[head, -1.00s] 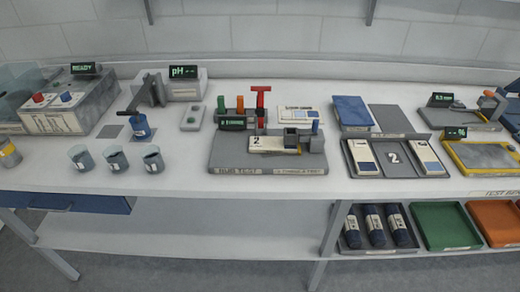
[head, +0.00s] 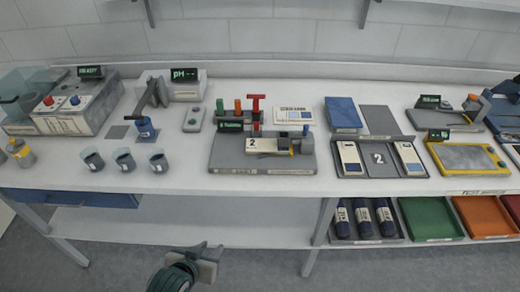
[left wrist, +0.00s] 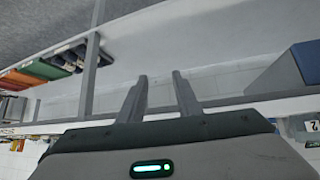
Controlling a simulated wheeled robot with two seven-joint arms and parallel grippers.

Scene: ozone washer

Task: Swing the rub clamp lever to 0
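The rub test fixture (head: 225,160) is a grey block at the middle of the table in the head view. My left gripper (head: 197,255) is low in front of the table, well away from the fixture. Its two fingers stand apart and empty in the left wrist view (left wrist: 160,78). My right gripper is not in view.
Several dark cups (head: 124,160) stand left of the fixture near the front edge. A grey tray (head: 380,170) with two cards lies to its right. Below, the shelf (head: 180,226) is mostly bare, with bottles (head: 364,220) and coloured bins (head: 430,218) at right.

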